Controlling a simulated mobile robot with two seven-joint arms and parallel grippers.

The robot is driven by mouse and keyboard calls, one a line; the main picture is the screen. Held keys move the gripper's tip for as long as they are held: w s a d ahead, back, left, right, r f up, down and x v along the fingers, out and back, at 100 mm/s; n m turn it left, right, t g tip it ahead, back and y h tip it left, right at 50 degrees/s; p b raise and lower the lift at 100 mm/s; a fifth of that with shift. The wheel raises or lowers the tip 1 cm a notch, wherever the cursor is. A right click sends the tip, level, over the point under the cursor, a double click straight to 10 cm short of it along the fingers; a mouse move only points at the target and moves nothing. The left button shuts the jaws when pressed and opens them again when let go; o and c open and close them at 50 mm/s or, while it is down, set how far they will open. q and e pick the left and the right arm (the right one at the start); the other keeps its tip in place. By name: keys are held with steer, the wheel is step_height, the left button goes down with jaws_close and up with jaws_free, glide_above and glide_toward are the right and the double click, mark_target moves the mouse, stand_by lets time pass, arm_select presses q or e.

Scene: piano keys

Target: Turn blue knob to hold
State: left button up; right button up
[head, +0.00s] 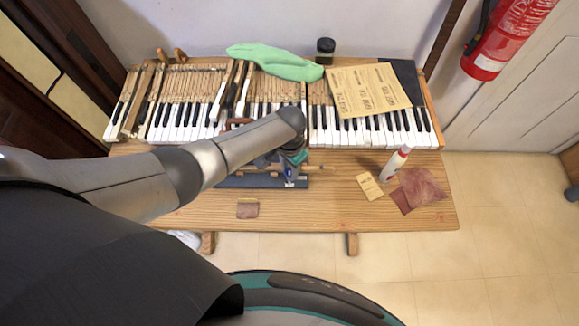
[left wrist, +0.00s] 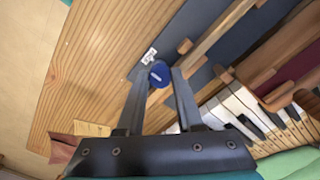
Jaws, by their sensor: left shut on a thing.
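The blue knob (left wrist: 159,75) is round, with a pale mark on its face. It sits between the fingertips of my left gripper (left wrist: 160,71) in the left wrist view. My left gripper is shut on it. In the head view the left gripper (head: 289,166) is over the front middle of the wooden table, and the knob there is mostly hidden by my arm and fingers. A small white label (left wrist: 149,56) with dark print lies just beyond the knob; it also shows in the head view (head: 289,184). My right gripper is not in view.
The dark blue-grey board (head: 245,182) with a wooden rod lies under the gripper. Piano keys (head: 185,120) run behind it. A green cloth (head: 275,62), printed sheet (head: 365,90), white bottle (head: 394,163) and brown cloths (head: 421,187) lie around. The table's front left (head: 200,212) is mostly bare.

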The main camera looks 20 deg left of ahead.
arm_select(q)
jaws_close()
steer(key=n+p, duration=0.2)
steer(key=n, duration=0.1)
steer(key=shift+s+n, duration=0.1)
steer(key=shift+n, duration=0.3)
steer(key=n+p, duration=0.1)
steer(key=n, duration=0.3)
steer(key=shift+n, duration=0.3)
steer(key=n+p, duration=0.1)
steer(key=n, duration=0.3)
steer(key=shift+n, duration=2.8)
